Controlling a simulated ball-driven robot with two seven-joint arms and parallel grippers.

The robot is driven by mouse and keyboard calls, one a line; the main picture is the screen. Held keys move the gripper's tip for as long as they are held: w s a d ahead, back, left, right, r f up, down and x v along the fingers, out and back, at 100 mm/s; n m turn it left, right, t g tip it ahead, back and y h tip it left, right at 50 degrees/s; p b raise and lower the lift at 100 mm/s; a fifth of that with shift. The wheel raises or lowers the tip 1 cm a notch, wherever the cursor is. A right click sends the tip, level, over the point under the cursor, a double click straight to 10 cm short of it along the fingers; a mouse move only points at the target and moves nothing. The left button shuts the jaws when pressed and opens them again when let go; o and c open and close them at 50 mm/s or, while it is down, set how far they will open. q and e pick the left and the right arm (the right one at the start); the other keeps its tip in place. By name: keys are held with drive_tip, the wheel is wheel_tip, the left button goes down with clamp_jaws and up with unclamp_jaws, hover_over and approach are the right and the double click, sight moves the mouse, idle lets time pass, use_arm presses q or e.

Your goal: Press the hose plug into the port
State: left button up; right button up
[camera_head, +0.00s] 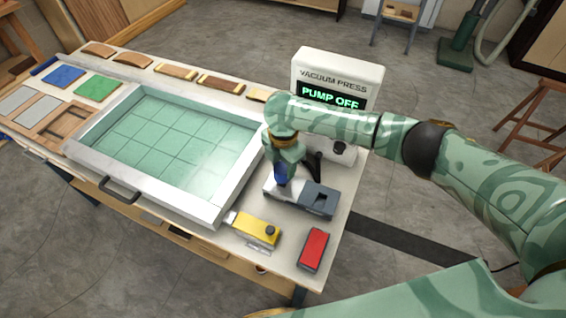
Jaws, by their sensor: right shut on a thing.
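My right gripper (282,168) points down over the grey block on the right part of the bench. It is shut on a small dark blue piece (281,180), which looks like the hose plug, though the fingers hide much of it. The piece is upright just above or touching the light end of the grey block (300,197); I cannot tell which. The block has a darker right end with a dark square recess. I cannot make out the port clearly. My left gripper is out of view.
The white vacuum press (340,68) reads "PUMP OFF", with a black lever beside my wrist. The white-framed bed (190,212) lies left. A yellow device (255,231) and a red box (314,250) sit near the front edge. Wood pieces and coloured tiles lie at the far left.

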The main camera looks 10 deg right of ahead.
drive_tip(key=shift+f+b, duration=0.8)
drive_tip(key=shift+f, duration=0.65)
idle(0.9)
drive_tip(key=o, duration=1.1)
drive_tip(key=shift+r, duration=0.15)
